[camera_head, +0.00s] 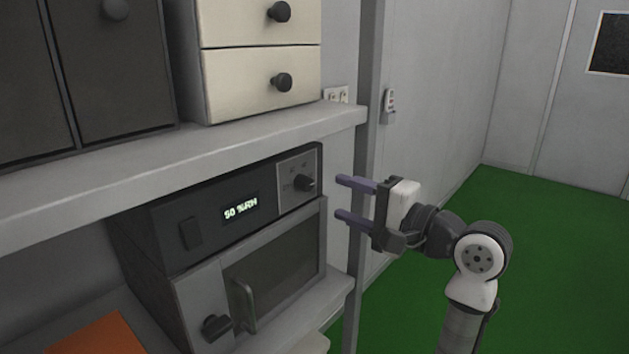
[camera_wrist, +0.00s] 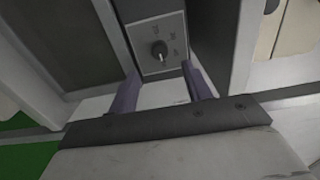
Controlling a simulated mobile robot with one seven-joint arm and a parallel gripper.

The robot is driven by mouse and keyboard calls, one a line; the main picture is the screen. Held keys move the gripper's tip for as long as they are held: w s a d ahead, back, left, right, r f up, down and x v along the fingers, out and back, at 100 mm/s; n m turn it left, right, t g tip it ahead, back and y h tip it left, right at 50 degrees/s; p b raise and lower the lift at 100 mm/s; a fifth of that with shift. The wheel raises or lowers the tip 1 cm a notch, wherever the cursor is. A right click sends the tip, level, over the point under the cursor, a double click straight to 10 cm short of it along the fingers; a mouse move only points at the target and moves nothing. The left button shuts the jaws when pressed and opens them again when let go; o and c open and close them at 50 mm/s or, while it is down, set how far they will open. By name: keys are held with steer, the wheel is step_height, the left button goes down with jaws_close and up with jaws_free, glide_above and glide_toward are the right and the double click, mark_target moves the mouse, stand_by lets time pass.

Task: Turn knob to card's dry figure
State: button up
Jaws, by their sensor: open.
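The knob (camera_head: 304,183) is a dark dial on a light grey panel (camera_head: 293,170) at the upper right of a dark oven-like unit (camera_head: 185,235). A green display (camera_head: 240,208) left of it appears to read 50 %RH. My gripper (camera_head: 341,198) is open and empty, its two purple fingers apart, to the right of the knob and clear of it. In the wrist view the knob (camera_wrist: 159,50) shows beyond and between the fingertips (camera_wrist: 160,82), with small markings around it too blurred to read. I cannot make out a card with figures.
A shelf (camera_head: 190,160) overhangs the unit and carries cream drawers (camera_head: 262,77) and dark cabinets. A door handle (camera_head: 245,305) and a lower dark knob (camera_head: 216,326) stick out of the unit. A wall post (camera_head: 362,150) stands behind my gripper. Open green floor (camera_head: 540,260) lies right.

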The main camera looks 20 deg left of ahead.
mark_target(310, 185)
steer(key=p+x, duration=0.1)
steer(key=x, duration=0.6)
steer(key=shift+w+a+p, duration=0.15)
steer(key=shift+a+p, duration=0.15)
steer(key=shift+c, duration=0.4)
steer(key=c, duration=0.9)
